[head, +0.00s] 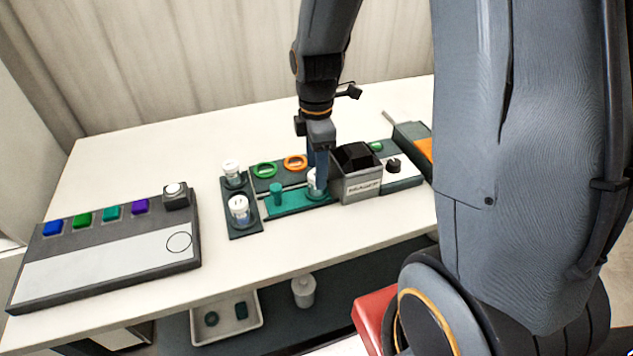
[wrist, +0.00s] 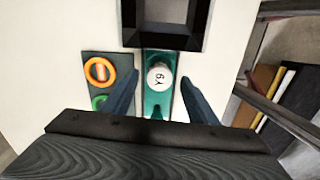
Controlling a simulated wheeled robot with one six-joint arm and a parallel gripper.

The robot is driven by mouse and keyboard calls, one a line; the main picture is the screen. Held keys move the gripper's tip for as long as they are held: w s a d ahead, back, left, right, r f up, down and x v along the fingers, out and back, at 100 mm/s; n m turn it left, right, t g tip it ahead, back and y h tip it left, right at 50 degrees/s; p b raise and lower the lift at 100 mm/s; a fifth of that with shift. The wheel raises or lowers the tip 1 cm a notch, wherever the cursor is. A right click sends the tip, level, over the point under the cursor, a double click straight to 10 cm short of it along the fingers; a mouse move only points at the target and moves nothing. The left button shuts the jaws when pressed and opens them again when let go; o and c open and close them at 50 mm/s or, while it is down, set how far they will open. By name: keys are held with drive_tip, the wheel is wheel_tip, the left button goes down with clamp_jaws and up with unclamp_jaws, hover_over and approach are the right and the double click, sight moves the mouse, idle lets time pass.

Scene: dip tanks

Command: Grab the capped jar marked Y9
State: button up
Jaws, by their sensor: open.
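The capped jar marked Y9 (wrist: 159,76) has a white cap and stands on a teal holder (wrist: 153,105) in the wrist view. In the head view the jar (head: 313,181) is partly hidden behind my gripper, at the right end of the teal holder (head: 298,203). My gripper (wrist: 160,85) is open, with one finger on each side of the jar's line of sight. In the head view my gripper (head: 318,165) points down over the jar. I cannot tell whether the fingers touch it.
A dark open-topped box (head: 361,185) stands close to the right of the jar. Two other white-capped jars (head: 239,207) (head: 232,170) stand on a dark rack to the left. Green (head: 264,170) and orange (head: 295,162) rings lie behind. A panel with coloured buttons (head: 110,240) is at far left.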

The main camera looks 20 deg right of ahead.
drive_tip(key=shift+f+p, duration=0.3)
drive_tip(key=shift+f, duration=1.2)
drive_tip(key=shift+c, duration=0.4)
drive_tip(key=c, duration=1.1)
drive_tip(key=shift+r, duration=0.1)
